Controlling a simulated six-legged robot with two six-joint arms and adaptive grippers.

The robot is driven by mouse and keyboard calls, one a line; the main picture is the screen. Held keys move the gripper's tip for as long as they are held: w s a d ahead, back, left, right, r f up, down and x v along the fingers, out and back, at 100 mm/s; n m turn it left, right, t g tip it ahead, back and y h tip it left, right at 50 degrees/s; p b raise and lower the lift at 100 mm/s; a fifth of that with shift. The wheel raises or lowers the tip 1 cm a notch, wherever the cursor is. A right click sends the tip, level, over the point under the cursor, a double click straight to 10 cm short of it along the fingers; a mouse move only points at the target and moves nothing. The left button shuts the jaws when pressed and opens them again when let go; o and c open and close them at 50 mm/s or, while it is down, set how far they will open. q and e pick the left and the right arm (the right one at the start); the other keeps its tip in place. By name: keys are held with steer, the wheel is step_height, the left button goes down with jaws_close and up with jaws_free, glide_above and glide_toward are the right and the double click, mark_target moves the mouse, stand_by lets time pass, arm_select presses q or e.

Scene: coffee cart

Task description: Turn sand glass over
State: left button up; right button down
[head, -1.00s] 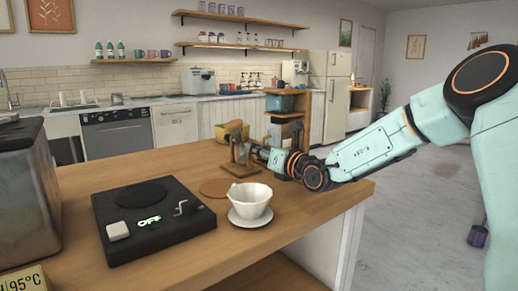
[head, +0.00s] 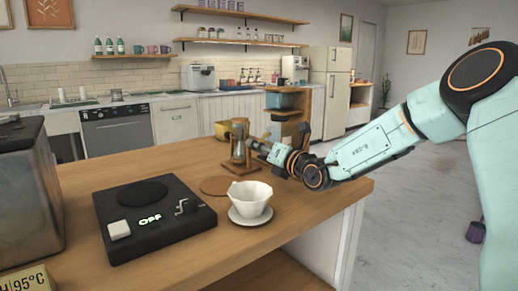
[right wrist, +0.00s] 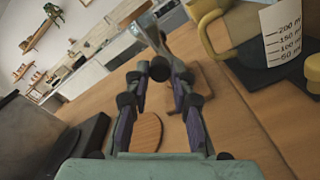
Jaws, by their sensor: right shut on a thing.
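The sand glass (head: 239,139) has a clear glass body and stands near the far edge of the wooden counter, on a brown wooden base. It looks about upright. In the right wrist view its glass (right wrist: 152,32) shows beyond the fingertips. My right gripper (head: 261,147) reaches in from the right at the sand glass's middle height. In the right wrist view my right gripper (right wrist: 160,78) has its fingertips closed on a dark round knob (right wrist: 160,68) at the sand glass's side. My left gripper is not in view.
A white dripper (head: 250,198) on a saucer stands in front, beside a black scale (head: 155,222) reading OFF. A round cork mat (head: 216,186) lies between. A yellow-handled jug with a measuring scale (right wrist: 280,35) is close on the right in the right wrist view.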

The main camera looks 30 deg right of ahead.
steer(key=c, duration=1.1)
jaws_free()
steer(key=shift+c, duration=0.2)
step_height(320, 180, up, 10)
